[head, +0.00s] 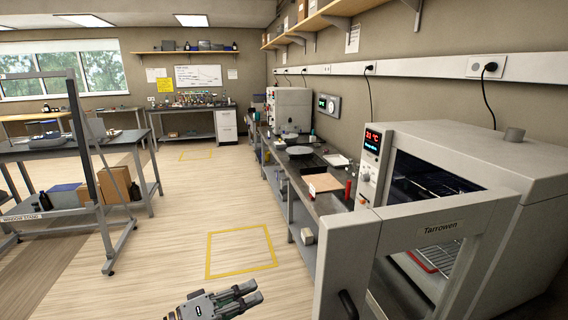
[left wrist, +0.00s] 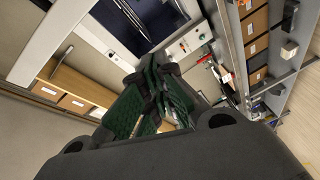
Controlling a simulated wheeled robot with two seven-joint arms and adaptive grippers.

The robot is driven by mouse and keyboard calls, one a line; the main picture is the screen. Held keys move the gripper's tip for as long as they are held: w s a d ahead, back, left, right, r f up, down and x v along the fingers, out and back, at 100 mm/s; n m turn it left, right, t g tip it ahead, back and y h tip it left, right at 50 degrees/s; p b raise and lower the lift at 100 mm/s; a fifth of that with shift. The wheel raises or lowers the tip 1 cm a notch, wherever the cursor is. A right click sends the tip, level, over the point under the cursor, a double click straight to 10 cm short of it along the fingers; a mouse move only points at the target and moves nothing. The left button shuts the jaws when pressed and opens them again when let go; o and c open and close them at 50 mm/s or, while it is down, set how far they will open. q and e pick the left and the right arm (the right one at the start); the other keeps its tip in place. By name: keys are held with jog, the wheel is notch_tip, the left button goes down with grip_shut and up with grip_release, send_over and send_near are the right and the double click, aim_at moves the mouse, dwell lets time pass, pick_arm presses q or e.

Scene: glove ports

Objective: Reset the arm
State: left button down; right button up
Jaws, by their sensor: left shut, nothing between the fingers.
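My left gripper (head: 257,292) is low in the head view, near the bottom edge, over the wooden floor. Its fingers point right and nothing is between them. In the left wrist view its dark fingers (left wrist: 152,82) are together and empty. My right gripper is in neither view.
A grey oven (head: 480,170) stands at the right, its door (head: 425,235) swung open toward me, right of my left gripper. A bench (head: 310,180) with small items runs along the right wall. Floor around a yellow outline (head: 208,255) is clear.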

pick_arm(q)
jog(key=w+a+f+m+t+y, duration=0.1)
jog(key=w+a+f+y, duration=0.35)
jog(key=a+f, duration=0.55)
jog(key=w+a+f+t+y, duration=0.1)
jog(key=w+a+f+y, duration=0.4)
jog(key=f, duration=0.8)
jog(key=s+a+f+m+g+y, duration=0.15)
jog(key=s+a+f, duration=0.25)
jog(key=a+f, duration=0.7)
jog(key=s+a+f+m+g+y, duration=0.1)
jog(key=s+a+f+y, duration=0.2)
jog(key=a+f, duration=0.75)
jog(key=s+f+m+g+y, duration=0.25)
jog(key=s+f+g, duration=0.25)
jog(key=s+f, duration=1.9)
jog(key=s+d+f+g, duration=0.1)
jog(key=s+d+f, duration=0.2)
jog(key=s, duration=0.4)
jog(key=s+d+f+g, duration=0.2)
jog(key=s+f, duration=0.1)
jog(key=s, duration=0.3)
jog(key=s+d+h, duration=0.1)
jog(key=s+d, duration=0.1)
jog(key=d, duration=0.7)
jog(key=shift+f+n, duration=0.25)
jog(key=shift+n, duration=0.15)
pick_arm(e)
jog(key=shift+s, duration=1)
